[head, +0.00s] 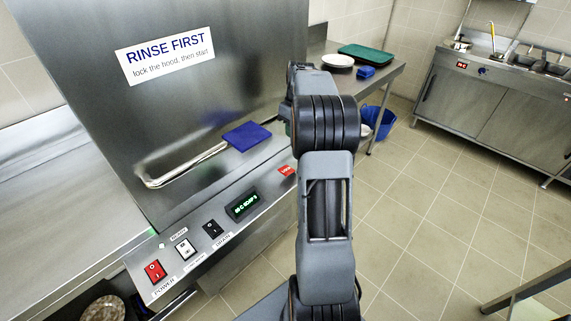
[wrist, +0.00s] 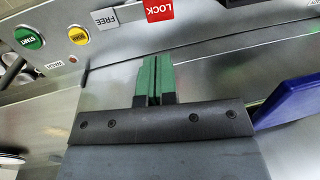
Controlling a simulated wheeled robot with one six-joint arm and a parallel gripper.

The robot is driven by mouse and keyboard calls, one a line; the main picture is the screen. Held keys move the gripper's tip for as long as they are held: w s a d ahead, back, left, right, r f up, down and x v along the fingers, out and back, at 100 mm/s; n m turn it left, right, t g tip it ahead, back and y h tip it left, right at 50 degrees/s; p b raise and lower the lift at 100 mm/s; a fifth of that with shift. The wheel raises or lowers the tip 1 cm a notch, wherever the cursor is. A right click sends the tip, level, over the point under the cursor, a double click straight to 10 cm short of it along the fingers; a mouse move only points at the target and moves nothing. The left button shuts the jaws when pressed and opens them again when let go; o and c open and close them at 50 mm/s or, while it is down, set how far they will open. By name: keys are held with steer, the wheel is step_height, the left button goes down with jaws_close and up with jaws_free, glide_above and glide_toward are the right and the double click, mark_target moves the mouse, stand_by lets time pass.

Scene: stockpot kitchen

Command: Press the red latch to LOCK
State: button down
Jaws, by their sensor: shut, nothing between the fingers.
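A red LOCK label (wrist: 158,9) shows upside down at the top of the wrist view, beside a grey FREE label (wrist: 117,16). The red label also shows in the head view (head: 287,171), partly behind my arm. I see no separate red latch. A blue flat paddle (head: 247,136) sits by the right end of the hood's handle bar; a blue piece (wrist: 290,103), likely the same, is at the right in the wrist view. My gripper (wrist: 155,65) is shut and empty, its green fingertips apart from the labels in the picture. My arm hides it in the head view.
The panel has a red POWER switch (head: 155,271), two more rockers and a green display (head: 242,206). A green START button (wrist: 28,38) and a yellow button (wrist: 78,35) are near the labels. The steel hood (head: 220,75) stands behind. Tiled floor is open at right.

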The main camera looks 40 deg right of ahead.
mark_target(285, 172)
steer(key=f, duration=0.4)
steer(key=a+f, duration=0.1)
steer(key=f, duration=0.4)
steer(key=a+f, duration=0.1)
steer(key=f, duration=0.4)
steer(key=shift+s, duration=0.25)
steer(key=shift+a+f+h+b, duration=0.35)
steer(key=shift+f+h+b, duration=0.3)
steer(key=shift+b, duration=0.35)
steer(key=shift+s+a+f, duration=0.1)
steer(key=shift+a+f, duration=0.15)
steer(key=shift+a, duration=0.1)
step_height(285, 172, up, 14)
steer(key=shift+d, duration=0.25)
